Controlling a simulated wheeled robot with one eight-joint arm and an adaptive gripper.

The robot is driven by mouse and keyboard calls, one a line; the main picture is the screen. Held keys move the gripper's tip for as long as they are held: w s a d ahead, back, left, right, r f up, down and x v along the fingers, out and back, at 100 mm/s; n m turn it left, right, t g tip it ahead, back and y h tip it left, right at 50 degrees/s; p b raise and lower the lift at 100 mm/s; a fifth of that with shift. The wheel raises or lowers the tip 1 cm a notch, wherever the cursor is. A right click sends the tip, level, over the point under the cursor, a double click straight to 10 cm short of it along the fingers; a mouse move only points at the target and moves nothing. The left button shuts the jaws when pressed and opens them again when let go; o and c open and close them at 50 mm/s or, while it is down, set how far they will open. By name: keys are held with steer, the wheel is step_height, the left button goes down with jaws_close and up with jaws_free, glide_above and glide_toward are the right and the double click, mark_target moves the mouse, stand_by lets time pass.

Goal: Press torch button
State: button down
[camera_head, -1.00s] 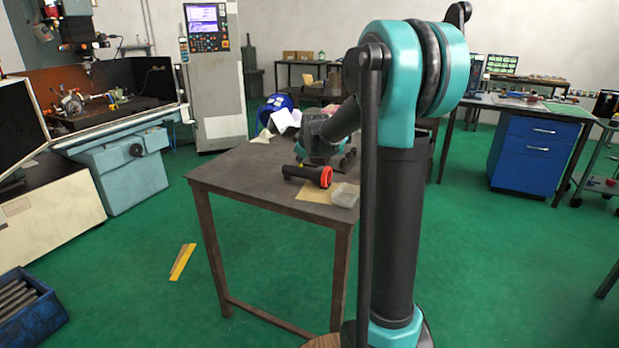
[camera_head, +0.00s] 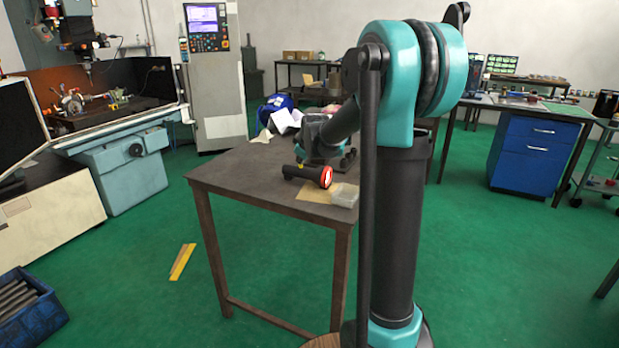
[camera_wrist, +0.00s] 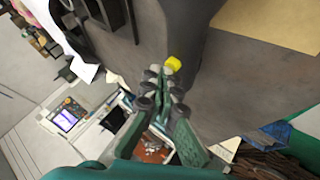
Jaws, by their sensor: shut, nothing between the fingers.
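The torch (camera_head: 308,175) lies on the table in the head view, with a dark body and a red-orange head at its right end. Its lens shows bright white. My gripper is mostly behind my arm in the head view, just beyond the torch. In the wrist view my gripper (camera_wrist: 165,74) is shut with its fingertips together and nothing held. A small yellow piece (camera_wrist: 173,64) is right at the fingertips; I cannot tell whether they touch it.
The dark table (camera_head: 235,175) has a tan sheet (camera_head: 316,193) and a clear box (camera_head: 345,195) near the torch. A black bracket (camera_wrist: 110,15) shows in the wrist view. A blue helmet (camera_head: 275,105) and white papers (camera_head: 285,120) are at the back. The table's left part is clear.

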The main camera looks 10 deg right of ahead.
mark_target(301, 166)
steer(key=shift+f, duration=0.25)
steer(key=shift+r, duration=0.4)
stand_by(0.3)
steer(key=shift+r, duration=3)
